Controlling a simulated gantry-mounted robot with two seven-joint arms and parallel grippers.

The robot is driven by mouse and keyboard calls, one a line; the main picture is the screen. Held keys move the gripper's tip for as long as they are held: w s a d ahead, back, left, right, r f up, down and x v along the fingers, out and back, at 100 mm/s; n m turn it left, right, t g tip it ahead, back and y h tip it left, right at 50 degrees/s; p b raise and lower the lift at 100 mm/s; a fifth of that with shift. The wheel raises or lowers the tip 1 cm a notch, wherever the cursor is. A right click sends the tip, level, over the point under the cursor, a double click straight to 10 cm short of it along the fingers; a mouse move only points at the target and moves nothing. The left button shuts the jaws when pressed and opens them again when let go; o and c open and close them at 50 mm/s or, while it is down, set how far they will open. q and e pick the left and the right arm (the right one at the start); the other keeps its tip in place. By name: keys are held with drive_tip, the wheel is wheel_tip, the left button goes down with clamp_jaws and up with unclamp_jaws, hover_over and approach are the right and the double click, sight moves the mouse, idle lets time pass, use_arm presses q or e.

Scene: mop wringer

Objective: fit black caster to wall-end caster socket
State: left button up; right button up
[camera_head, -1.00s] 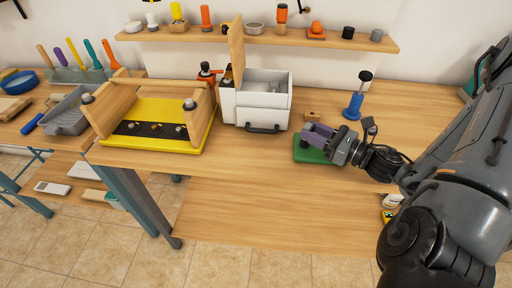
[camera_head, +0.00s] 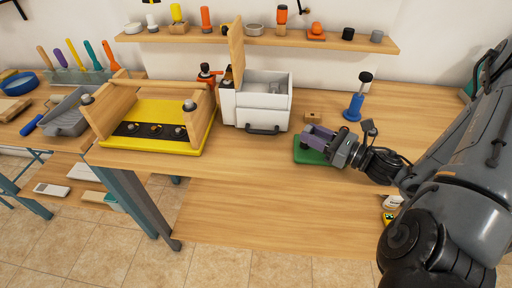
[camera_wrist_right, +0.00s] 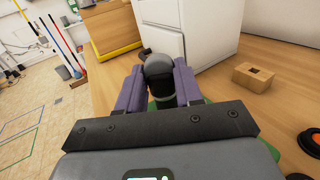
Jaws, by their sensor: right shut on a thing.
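My right gripper (camera_head: 319,137) is low over a green pad (camera_head: 306,157) on the right part of the bench, its purple fingers pointing left. In the right wrist view, the black caster (camera_wrist_right: 160,70), with a dark grey ball end and black body, is between the two purple fingers (camera_wrist_right: 159,90), which are shut on it. I cannot tell whether it touches the pad. The yellow wringer base (camera_head: 150,108) stands at the left, with wooden walls (camera_head: 198,122) and grey balls on some wall ends. I cannot make out the wall-end caster socket. My left gripper is not in view.
A white box (camera_head: 262,100) with a raised wooden flap stands between the base and my right gripper. A blue-and-black stamp-like tool (camera_head: 357,97) and a small wooden block (camera_head: 312,117) stand behind the gripper. The bench front is clear.

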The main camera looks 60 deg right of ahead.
drive_tip(key=o, duration=1.1)
drive_tip(key=shift+s, duration=0.1)
drive_tip(key=shift+s, duration=0.55)
drive_tip(key=s, duration=0.4)
drive_tip(key=s+a, duration=0.1)
drive_tip(key=s, duration=0.1)
drive_tip(key=shift+s+a, duration=0.1)
drive_tip(key=shift+a, duration=0.05)
